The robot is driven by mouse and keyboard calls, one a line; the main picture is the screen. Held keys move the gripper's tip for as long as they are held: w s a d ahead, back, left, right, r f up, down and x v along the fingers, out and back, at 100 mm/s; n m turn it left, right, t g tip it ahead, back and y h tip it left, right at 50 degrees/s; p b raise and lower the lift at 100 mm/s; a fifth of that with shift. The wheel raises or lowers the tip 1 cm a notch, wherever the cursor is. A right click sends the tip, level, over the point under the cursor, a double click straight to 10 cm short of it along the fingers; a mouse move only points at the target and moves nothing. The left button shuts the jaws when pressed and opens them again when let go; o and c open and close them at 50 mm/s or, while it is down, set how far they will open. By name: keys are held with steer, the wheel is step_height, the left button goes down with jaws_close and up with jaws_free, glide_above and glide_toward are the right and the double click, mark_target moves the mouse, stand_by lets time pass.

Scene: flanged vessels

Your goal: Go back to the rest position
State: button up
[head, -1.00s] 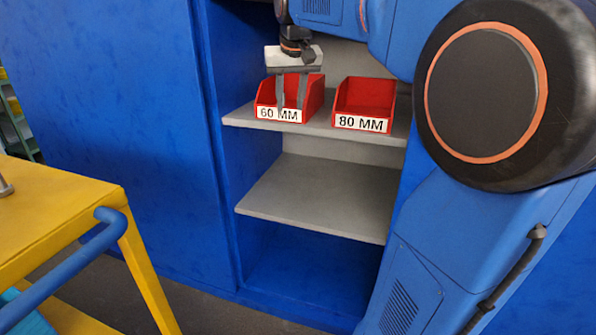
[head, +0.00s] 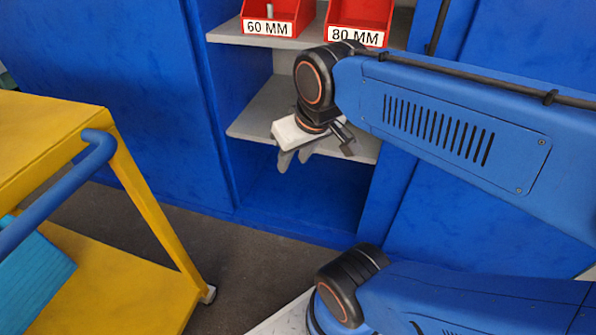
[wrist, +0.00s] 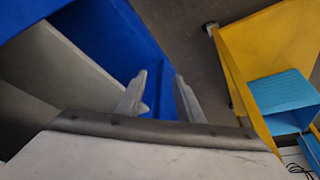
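My gripper (head: 293,158) hangs in front of the lower shelf of the blue cabinet, below the red bins. In the wrist view its two fingers (wrist: 160,92) stand apart with nothing between them. The red bin labelled 60 MM (head: 275,12) stands on the upper shelf, and a small grey metal piece (head: 270,13) shows inside it. The red bin labelled 80 MM (head: 358,15) stands to its right. The tops of both bins are cut off by the picture's edge.
A yellow cart (head: 60,120) with a blue handle (head: 65,190) stands at the left. A light-blue box (head: 32,280) lies on its lower deck. The grey lower shelf (head: 255,115) looks empty where it shows. Dark floor (head: 245,250) lies between cart and cabinet.

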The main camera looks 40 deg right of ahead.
steer(key=f, duration=0.1)
steer(key=s, duration=0.1)
steer(key=s+f, duration=0.1)
steer(key=shift+a+f, duration=0.25)
steer(key=shift+f, duration=0.1)
